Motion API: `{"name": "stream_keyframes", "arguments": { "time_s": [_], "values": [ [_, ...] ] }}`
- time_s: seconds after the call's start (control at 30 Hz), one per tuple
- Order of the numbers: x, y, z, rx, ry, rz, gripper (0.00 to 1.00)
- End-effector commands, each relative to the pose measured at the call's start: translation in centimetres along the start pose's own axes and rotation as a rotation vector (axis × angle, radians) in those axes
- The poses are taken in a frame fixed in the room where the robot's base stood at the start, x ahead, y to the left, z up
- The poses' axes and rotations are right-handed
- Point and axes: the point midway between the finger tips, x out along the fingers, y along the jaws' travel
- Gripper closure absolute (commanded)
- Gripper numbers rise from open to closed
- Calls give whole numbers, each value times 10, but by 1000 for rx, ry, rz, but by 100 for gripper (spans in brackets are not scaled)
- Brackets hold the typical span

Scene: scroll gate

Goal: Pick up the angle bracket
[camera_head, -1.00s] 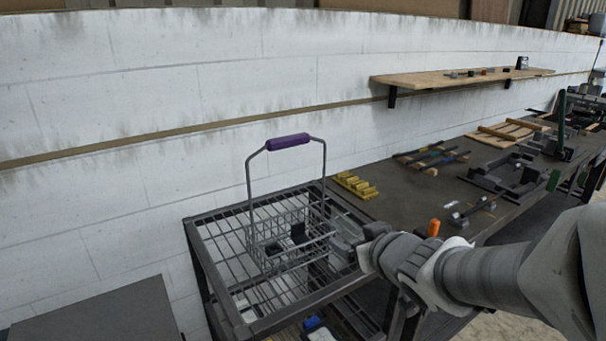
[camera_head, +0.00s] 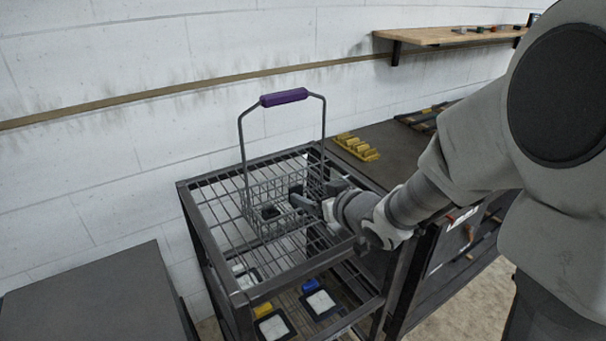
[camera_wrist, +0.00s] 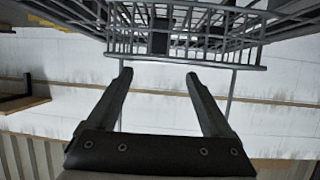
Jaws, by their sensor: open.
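A wire basket (camera_head: 262,228) with a raised purple handle (camera_head: 284,97) stands on the rack top. Inside it are a small dark piece (camera_head: 270,212) and a second dark piece (camera_head: 296,190). I cannot tell whether either is the angle bracket. My gripper (camera_head: 308,196) is at the basket's right side, its fingers pointing left towards it, partly hiding that side. In the wrist view, my gripper (camera_wrist: 160,75) is open with nothing between the fingers. The basket's wires (camera_wrist: 205,45) lie beyond the fingertips, with a dark block (camera_wrist: 160,38) seen among them.
The basket stands on a dark wire rack (camera_head: 225,262) with a lower shelf of small trays (camera_head: 320,302). A yellow ribbed piece (camera_head: 356,147) lies on the bench (camera_head: 392,147) to the right. A white wall is close behind; a dark cabinet (camera_head: 95,300) stands at left.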

Motion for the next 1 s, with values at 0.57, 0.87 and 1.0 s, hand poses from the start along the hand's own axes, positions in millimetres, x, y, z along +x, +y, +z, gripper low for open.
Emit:
{"name": "stream_keyframes", "arguments": {
  "time_s": [0.57, 0.87, 1.0],
  "values": [
    [63, 2, 10, 0, -2, -2, 15],
    [84, 3, 8, 0, 0, 0, 15],
    [84, 3, 8, 0, 0, 1, 15]
  ]
}}
